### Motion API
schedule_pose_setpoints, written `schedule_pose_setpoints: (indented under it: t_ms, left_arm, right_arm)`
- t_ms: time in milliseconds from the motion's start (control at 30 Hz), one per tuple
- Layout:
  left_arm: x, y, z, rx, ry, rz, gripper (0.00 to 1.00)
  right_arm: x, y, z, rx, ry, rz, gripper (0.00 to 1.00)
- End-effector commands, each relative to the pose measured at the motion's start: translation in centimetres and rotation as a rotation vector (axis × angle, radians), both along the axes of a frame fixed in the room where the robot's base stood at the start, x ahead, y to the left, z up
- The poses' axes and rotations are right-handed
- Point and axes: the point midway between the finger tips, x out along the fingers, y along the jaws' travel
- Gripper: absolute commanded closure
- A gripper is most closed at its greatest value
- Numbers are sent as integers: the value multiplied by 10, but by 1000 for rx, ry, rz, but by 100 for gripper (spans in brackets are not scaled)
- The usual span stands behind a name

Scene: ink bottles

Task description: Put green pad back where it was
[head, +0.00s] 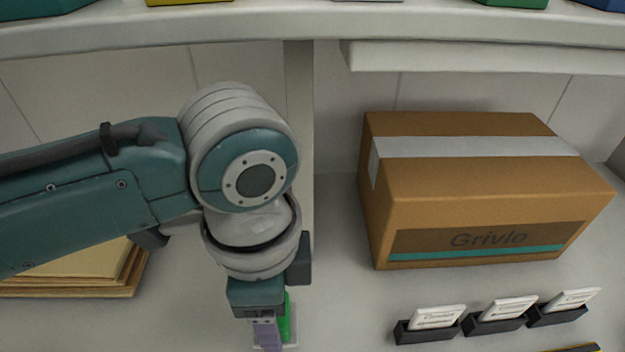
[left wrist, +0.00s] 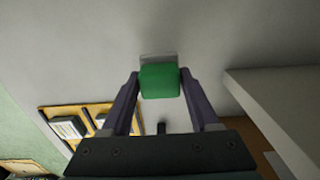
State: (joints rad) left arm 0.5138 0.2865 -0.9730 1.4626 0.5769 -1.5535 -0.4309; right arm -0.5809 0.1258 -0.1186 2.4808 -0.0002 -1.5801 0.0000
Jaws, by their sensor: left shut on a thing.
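The green pad (left wrist: 160,81) sits between the two purple fingers of my left gripper (left wrist: 158,84), which is shut on it. A pale grey, flat piece (left wrist: 158,58) shows just past the pad's far edge; I cannot tell whether the two touch. In the head view my left gripper (head: 274,332) points down at the bottom edge, and only a thin strip of the green pad (head: 286,312) shows beside a finger. The fingertips are partly hidden there. My right gripper is not in view.
A cardboard box (head: 480,205) stands on the counter at right, with several black card holders (head: 427,331) in front. Stacked boards (head: 75,275) lie at left behind my arm. A shelf (head: 300,28) with coloured items runs overhead. A yellow-edged tray (left wrist: 52,110) shows in the wrist view.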

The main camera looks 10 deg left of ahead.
Motion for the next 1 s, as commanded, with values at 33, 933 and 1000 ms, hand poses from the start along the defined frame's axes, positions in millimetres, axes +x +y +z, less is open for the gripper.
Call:
schedule_pose_setpoints:
  t_ms: [33,933,1000]
  left_arm:
    - [4,1,0,0,0,1,83]
    - [9,3,-37,0,0,0,14]
    - [9,3,-37,0,0,0,9]
  right_arm:
    - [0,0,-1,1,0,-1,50]
    - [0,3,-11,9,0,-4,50]
    - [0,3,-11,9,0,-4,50]
